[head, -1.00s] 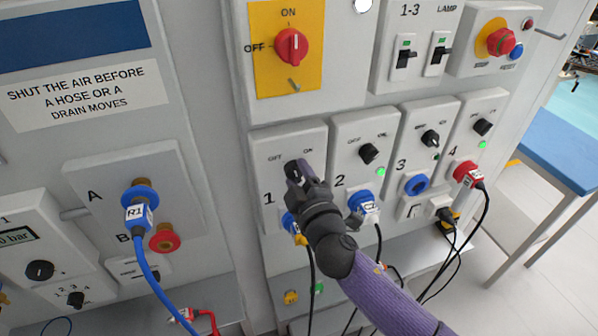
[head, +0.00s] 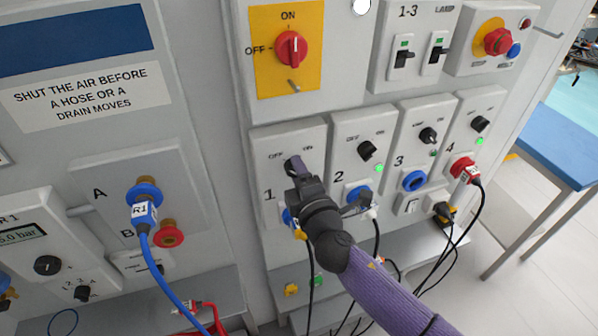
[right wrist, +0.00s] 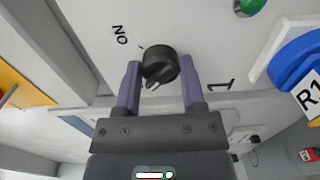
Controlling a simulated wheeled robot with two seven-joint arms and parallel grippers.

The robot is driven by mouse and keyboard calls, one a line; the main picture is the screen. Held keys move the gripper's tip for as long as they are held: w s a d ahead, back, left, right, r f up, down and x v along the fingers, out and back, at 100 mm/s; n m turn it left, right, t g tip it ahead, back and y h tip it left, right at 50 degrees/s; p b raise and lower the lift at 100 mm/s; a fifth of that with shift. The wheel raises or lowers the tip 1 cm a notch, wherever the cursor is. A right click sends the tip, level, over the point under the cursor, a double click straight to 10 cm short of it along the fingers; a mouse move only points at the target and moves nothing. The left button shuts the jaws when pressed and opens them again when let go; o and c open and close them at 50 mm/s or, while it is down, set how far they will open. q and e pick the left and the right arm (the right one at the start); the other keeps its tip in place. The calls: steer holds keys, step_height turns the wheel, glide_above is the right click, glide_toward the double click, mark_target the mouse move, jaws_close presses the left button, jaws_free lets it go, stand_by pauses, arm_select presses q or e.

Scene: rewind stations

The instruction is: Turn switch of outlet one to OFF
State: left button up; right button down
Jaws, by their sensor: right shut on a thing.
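The outlet one switch (head: 290,166) is a black knob under OFF and ON marks, on the grey panel marked 1. My right gripper (head: 298,170) reaches it from below, partly covering it in the head view. In the right wrist view, the purple fingers (right wrist: 160,82) stand on both sides of the black knob (right wrist: 160,65), shut on it. The ON mark (right wrist: 120,35) shows there, and OFF is hidden. A green lamp (right wrist: 247,7) shows on the same panel. I cannot tell exactly where the knob points. My left gripper is out of view.
Outlets three and four stand further right. A red main switch (head: 291,49) is above. Black cables hang below, and a blue hose (head: 165,275) hangs at left.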

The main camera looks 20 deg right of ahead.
stand_by(0.3)
steer(key=shift+c, duration=0.9)
jaws_free()
steer(key=shift+s, duration=0.1)
steer(key=s, duration=0.9)
steer(key=shift+s, duration=0.4)
steer(key=shift+d, duration=0.1)
